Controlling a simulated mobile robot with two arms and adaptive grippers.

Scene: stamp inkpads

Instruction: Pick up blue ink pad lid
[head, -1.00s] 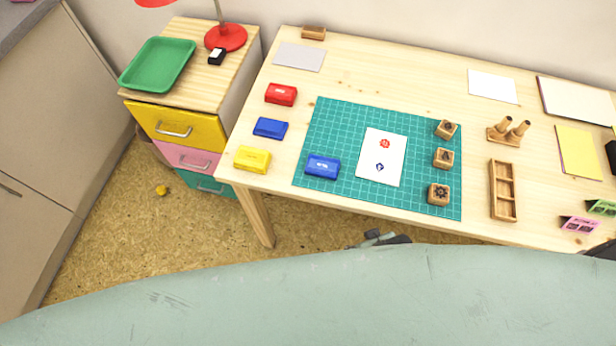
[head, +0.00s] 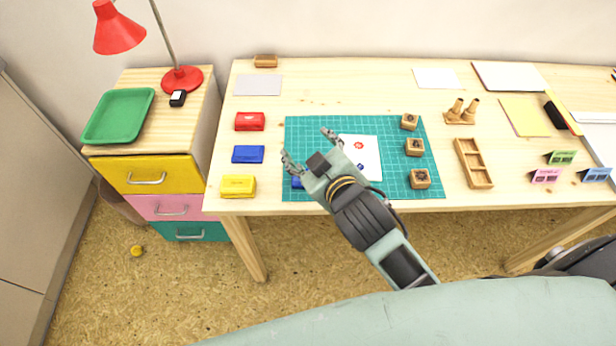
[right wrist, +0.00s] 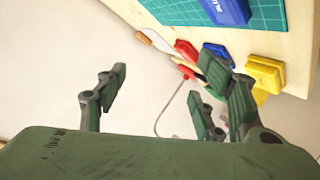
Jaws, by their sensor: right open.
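A blue lid with a white label lies on the green cutting mat (head: 432,188). In the head view only a small edge of the blue lid (head: 297,183) shows beside my right gripper (head: 309,149), which hides the rest. In the right wrist view the blue lid (right wrist: 228,10) is at the top edge, partly cut off. A plain blue ink pad (head: 248,154) without a visible label sits left of the mat, between the red and yellow pads. My right gripper is open and empty above the mat's left part. My left gripper is not in view.
A red ink pad (head: 250,121) and a yellow one (head: 238,186) stand left of the mat. White paper (head: 368,148) and wooden stamps (head: 414,147) are on the mat. A wooden tray (head: 473,163) stands to the right. A green tray (head: 118,116) and red lamp stand on the drawer cabinet.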

